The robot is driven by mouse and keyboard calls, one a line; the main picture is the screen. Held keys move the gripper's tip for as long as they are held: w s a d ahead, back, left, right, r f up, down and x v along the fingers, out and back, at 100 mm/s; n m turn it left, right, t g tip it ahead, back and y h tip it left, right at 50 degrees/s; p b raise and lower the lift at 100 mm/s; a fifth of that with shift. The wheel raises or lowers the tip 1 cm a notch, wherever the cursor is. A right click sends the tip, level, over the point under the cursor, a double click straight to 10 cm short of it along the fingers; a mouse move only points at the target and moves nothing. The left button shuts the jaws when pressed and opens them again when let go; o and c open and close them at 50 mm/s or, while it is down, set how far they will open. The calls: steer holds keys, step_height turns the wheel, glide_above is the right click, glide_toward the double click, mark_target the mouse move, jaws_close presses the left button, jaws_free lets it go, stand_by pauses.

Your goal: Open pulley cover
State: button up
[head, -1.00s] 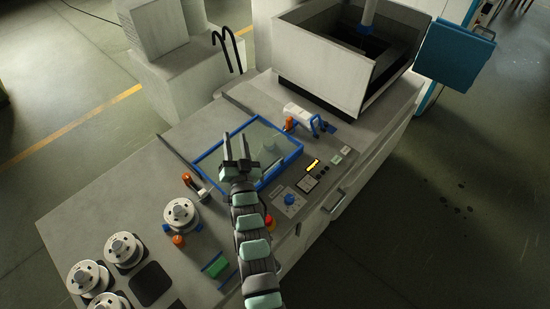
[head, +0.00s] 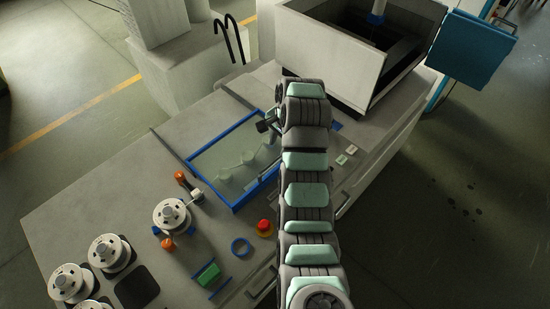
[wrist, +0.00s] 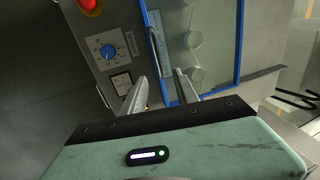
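The pulley cover is a clear pane in a blue frame (head: 236,207), lying flat over a recess in the machine top. Pale round pulleys (head: 248,157) show through it. In the wrist view the frame (wrist: 241,35) runs down the picture, with a pale bar like a handle (wrist: 156,45) along its left side. My gripper (wrist: 160,77) is open, its fingers apart on either side of that frame edge near the bar's lower end. Whether they touch it I cannot tell. In the head view my arm hides most of the gripper and the cover's right end.
Wire spools (head: 172,215) and an orange-topped post (head: 181,177) stand at left. A high-walled tank (head: 322,45) rises behind. Bare top lies left of the cover.

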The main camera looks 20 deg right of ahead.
mark_target(274, 163)
steer(key=p+x, duration=0.1)
steer(key=x, duration=0.3)
steer(key=p+x, duration=0.1)
steer(key=x, duration=0.3)
steer(key=shift+s, duration=0.2)
steer(key=shift+x, duration=0.95)
steer(key=shift+w+f, duration=0.1)
steer(key=shift+f, duration=0.25)
steer(key=shift+c, duration=0.5)
jaws_close()
